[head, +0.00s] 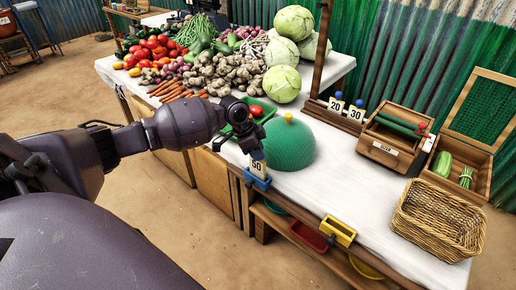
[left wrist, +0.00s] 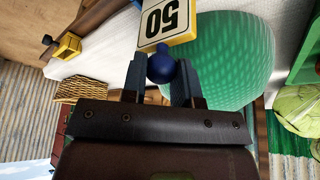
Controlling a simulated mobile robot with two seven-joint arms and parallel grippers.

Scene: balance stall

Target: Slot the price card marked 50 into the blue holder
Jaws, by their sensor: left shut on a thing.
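The price card marked 50 (head: 257,166) is upright at the front edge of the stall table. It also shows in the left wrist view (left wrist: 166,20), with a dark blue ball knob (left wrist: 161,68). My left gripper (head: 256,150) is shut on this knob, between its two fingers. The blue holder (head: 257,183) is fixed at the table's front edge, directly below the card. The card's lower edge meets the holder in the head view; I cannot tell how deep it sits. My right gripper is not in view.
A green dome (head: 286,145) stands close behind the card. A yellow holder (head: 338,231) is further right on the front edge. Cards 20 (head: 335,106) and 30 (head: 356,113) stand at the back. A wicker basket (head: 440,218) is at right; vegetables are heaped at the far left.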

